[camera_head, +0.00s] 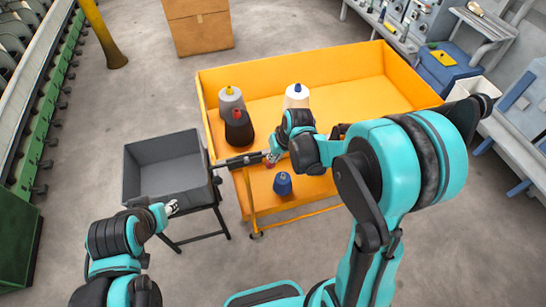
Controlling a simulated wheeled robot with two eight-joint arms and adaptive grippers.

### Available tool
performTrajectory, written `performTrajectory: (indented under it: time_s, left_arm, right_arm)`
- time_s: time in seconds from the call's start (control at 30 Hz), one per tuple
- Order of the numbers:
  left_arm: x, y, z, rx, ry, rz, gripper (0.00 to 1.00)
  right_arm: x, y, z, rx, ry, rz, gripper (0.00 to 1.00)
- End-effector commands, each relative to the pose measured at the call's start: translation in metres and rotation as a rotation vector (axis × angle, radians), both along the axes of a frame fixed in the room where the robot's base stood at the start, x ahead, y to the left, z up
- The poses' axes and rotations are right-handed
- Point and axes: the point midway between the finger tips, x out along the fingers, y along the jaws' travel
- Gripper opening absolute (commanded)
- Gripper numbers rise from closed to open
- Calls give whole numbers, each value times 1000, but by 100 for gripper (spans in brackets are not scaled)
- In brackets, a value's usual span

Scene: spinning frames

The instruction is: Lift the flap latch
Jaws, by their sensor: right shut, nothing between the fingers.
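A dark bar (238,161), which looks like the flap latch, lies at the near left corner of the orange cart (300,72), beside the grey bin. My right gripper (271,158) is at the bar's right end, with its fingers shut and empty. I cannot tell whether it touches the bar. My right forearm hides part of the cart's near side. My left gripper (173,207) is small in view at the near edge of the grey bin, well apart from the bar. I cannot tell whether its fingers are open.
Grey, black and white yarn cones (296,97) stand in the cart, and a blue one (282,184) is on its lower level. The grey bin (165,186) stands on legs left of the cart. A cardboard box (198,30) stands behind.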

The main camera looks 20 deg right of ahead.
Motion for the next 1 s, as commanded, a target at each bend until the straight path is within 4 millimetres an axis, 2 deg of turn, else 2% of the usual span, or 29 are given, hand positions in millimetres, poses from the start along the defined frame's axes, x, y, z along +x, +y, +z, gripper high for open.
performTrajectory:
  time_s: [0.27, 0.7, 1.0]
  left_arm:
    - [0, 0, -20, 0, 0, 0, 40]
    - [0, 0, -84, 0, 0, 0, 40]
    - [0, 0, -103, 0, 0, 0, 40]
  right_arm:
    - [0, -6, -13, 95, 4, -4, 0]
    - [1, -14, -49, 440, 14, -3, 0]
    - [0, -11, -62, 434, 15, 1, 0]
